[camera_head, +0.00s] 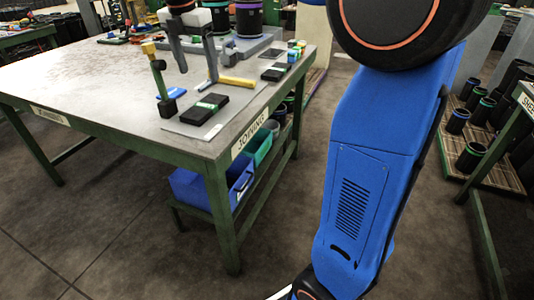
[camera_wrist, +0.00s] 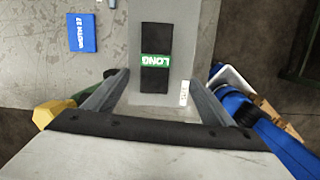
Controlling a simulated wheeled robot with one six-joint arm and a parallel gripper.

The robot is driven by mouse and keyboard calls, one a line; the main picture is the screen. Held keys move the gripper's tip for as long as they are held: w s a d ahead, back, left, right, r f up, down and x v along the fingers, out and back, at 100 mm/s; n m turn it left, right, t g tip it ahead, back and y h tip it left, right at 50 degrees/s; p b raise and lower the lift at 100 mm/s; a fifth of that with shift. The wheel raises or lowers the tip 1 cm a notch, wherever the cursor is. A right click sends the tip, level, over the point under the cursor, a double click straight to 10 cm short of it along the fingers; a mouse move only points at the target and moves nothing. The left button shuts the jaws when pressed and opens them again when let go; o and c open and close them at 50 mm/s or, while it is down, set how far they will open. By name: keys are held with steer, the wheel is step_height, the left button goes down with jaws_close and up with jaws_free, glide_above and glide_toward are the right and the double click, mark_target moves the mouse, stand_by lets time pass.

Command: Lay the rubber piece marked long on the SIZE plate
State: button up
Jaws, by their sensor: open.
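The rubber piece marked LONG is a flat black strip with a green band. It lies on a thin grey plate (camera_head: 180,128) near the table's edge (camera_head: 203,109); in the wrist view the strip shows ahead of the fingers (camera_wrist: 155,27), its lettering upside down. A small white tag (camera_wrist: 184,93) lies by its near end, its writing unreadable. My gripper (camera_wrist: 159,80) is open and empty, its two grey fingers spread wider than the strip. I can read no SIZE label in either view.
A blue block marked WIDTH 27 (camera_wrist: 82,32) lies left of the plate. A green post with a yellow top (camera_head: 159,76) stands close by. Another black piece (camera_head: 274,73) lies farther right. The table's left part is clear.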

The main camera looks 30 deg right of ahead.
steer(key=s+d+f+m+t, duration=0.1)
steer(key=s+d+f+m, duration=0.1)
steer(key=s+f+m, duration=0.4)
steer(key=s+d+f+m+t+y, duration=0.1)
steer(key=s+d+f+m, duration=0.2)
steer(key=s+f+m, duration=0.4)
steer(key=s+d+f+m+t, duration=0.1)
steer(key=s+d+f+m, duration=0.2)
steer(key=s, duration=1.5)
step_height(320, 180, down, 4)
steer(key=m, duration=0.8)
steer(key=shift+s+t, duration=0.15)
steer(key=shift+t, duration=0.15)
